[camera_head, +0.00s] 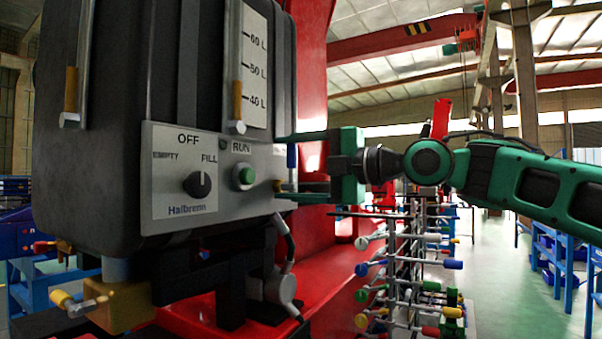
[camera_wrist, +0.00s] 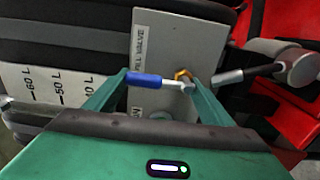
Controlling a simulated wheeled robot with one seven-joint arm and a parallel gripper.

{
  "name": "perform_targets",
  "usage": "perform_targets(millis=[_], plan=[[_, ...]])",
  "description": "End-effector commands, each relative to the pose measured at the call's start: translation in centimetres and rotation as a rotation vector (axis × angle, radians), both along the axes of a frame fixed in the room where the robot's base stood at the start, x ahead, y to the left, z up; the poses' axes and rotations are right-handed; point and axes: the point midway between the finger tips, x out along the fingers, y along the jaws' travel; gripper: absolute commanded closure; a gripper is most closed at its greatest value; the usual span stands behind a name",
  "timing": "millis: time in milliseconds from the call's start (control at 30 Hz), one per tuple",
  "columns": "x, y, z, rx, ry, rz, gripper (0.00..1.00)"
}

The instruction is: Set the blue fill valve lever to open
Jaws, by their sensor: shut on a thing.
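The fill valve lever has a blue grip (camera_wrist: 145,79) and a bare metal stem (camera_wrist: 176,84). It sits on the side face of the grey control box, in front of a label plate reading "VALVE" (camera_wrist: 139,50). A brass fitting (camera_wrist: 183,74) shows by its pivot end. In the head view the blue grip (camera_head: 292,156) points up. My gripper (camera_wrist: 157,78) spans the lever lengthwise, one green finger at the blue end and the other at the pivot end. In the head view my gripper (camera_head: 281,167) reaches in from the right. Finger contact is partly hidden.
The control box (camera_head: 222,210) has a black selector knob (camera_head: 198,185) and a green RUN button (camera_head: 245,177). A black tank (camera_head: 120,90) with a litre scale (camera_head: 256,60) stands above. A rack with coloured levers (camera_head: 405,265) stands behind.

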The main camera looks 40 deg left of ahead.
Motion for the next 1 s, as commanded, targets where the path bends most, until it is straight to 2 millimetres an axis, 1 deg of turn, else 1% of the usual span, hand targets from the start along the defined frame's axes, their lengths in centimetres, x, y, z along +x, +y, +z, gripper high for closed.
perform_targets(millis=[33,267,300,333,367,633,733,867,1000], plan=[[0.4,-0.1,-0.1,-0.002,-0.005,-0.006,0.65],[0.3,-0.1,-0.2,-0.003,-0.004,-0.004,0.65],[0.3,-0.1,-0.2,-0.003,-0.004,-0.004,0.15],[0.3,0.0,-0.2,-0.003,-0.003,-0.003,0.08],[0.2,0.0,-0.1,-0.003,-0.003,-0.003,0.05],[-0.1,0.0,-0.1,-0.003,-0.002,0.002,0.05],[0.1,-0.4,-0.1,-0.003,-0.002,0.001,0.05],[0.4,-1.9,0.0,-0.002,-0.003,0.001,0.05],[1.1,-4.5,-0.1,-0.004,-0.002,0.0,0.05]])
